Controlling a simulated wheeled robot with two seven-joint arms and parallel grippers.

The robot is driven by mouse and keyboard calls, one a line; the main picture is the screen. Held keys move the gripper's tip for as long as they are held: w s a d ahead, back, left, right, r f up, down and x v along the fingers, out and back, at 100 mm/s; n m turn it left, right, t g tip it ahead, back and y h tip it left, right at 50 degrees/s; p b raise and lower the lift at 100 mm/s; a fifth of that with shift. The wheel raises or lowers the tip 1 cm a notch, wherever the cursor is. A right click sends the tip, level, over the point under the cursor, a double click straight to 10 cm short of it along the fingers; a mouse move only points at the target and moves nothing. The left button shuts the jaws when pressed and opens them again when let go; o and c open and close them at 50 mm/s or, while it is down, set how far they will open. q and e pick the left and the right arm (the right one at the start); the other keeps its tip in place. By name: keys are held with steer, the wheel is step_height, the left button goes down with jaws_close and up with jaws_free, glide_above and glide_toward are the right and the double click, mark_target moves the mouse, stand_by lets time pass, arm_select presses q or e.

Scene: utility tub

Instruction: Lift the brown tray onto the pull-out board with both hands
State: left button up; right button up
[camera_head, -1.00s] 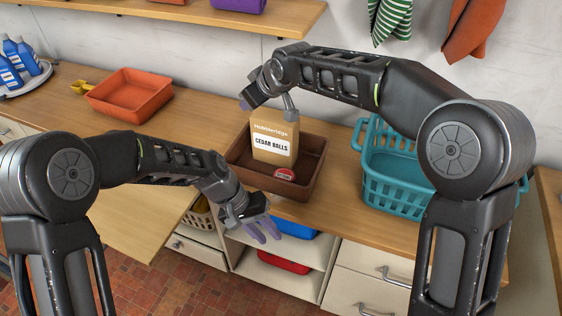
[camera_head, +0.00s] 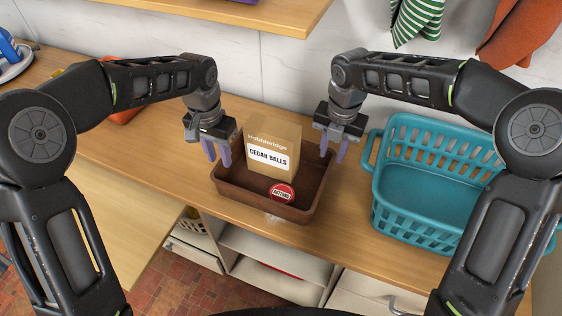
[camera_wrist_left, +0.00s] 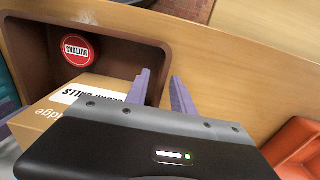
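The brown tray (camera_head: 262,208) stands on the wooden counter, holding a cedar balls box (camera_head: 274,150) and a round red buttons tin (camera_head: 282,193). My left gripper (camera_head: 217,154) is open at the tray's left wall. In the left wrist view its fingers (camera_wrist_left: 160,92) are apart, one on the tray's inner side and one outside. My right gripper (camera_head: 333,150) is open at the tray's right wall; whether its fingers straddle the rim is hard to tell. The pull-out board (camera_head: 105,195) is at the lower left, lower than the counter and partly hidden by my left arm.
A teal basket (camera_head: 420,190) stands close to the right of the tray. An orange-red bin (camera_head: 127,116) is behind my left arm, also in the left wrist view (camera_wrist_left: 295,145). Open shelves are below the counter. The visible board surface is clear.

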mark_target(222, 173)
steer(key=shift+s+f, duration=0.1)
arm_select(q)
steer(key=shift+a, duration=0.25)
steer(key=shift+f, duration=0.1)
